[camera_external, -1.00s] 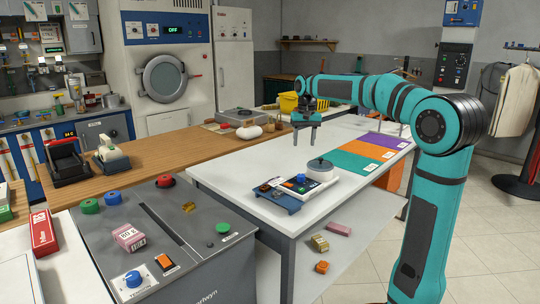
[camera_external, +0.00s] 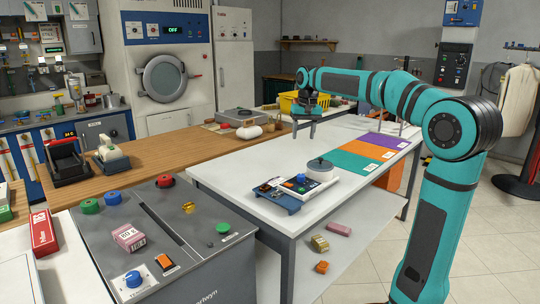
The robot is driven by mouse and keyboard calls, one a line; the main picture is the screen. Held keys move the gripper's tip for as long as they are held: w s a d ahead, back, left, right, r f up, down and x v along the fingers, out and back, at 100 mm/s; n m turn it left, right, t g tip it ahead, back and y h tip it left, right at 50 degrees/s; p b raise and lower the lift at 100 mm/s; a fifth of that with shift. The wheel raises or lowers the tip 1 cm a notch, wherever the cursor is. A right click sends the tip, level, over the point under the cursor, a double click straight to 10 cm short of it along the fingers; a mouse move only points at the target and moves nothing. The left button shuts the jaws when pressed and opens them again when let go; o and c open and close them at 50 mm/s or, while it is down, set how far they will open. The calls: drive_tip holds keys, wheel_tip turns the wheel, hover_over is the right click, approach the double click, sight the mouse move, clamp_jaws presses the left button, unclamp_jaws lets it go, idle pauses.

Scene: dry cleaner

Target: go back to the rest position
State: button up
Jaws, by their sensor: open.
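My gripper (camera_external: 304,130) hangs from my teal arm over the white table (camera_external: 239,180), near its far left edge. Its fingers point down, are apart and hold nothing. The table surface below the gripper is bare. My arm reaches across from the right side of the view.
A blue tray device (camera_external: 278,200) and a round grey-lidded item (camera_external: 320,168) stand on the table's near part. Green, orange and purple mats (camera_external: 382,141) lie to the right. A yellow basket (camera_external: 290,102) is behind the gripper. A grey control console (camera_external: 190,260) stands at the front left.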

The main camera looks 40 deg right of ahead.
drive_tip(key=s+a+r+n+t, duration=0.3)
drive_tip(key=s+a+t, duration=0.5)
drive_tip(key=s, duration=0.3)
drive_tip(key=s+a+r+n+t, duration=0.2)
drive_tip(key=s+a+n+t, duration=0.2)
drive_tip(key=s+a+t, duration=0.4)
drive_tip(key=s+a, duration=0.3)
drive_tip(key=shift+r, duration=0.4)
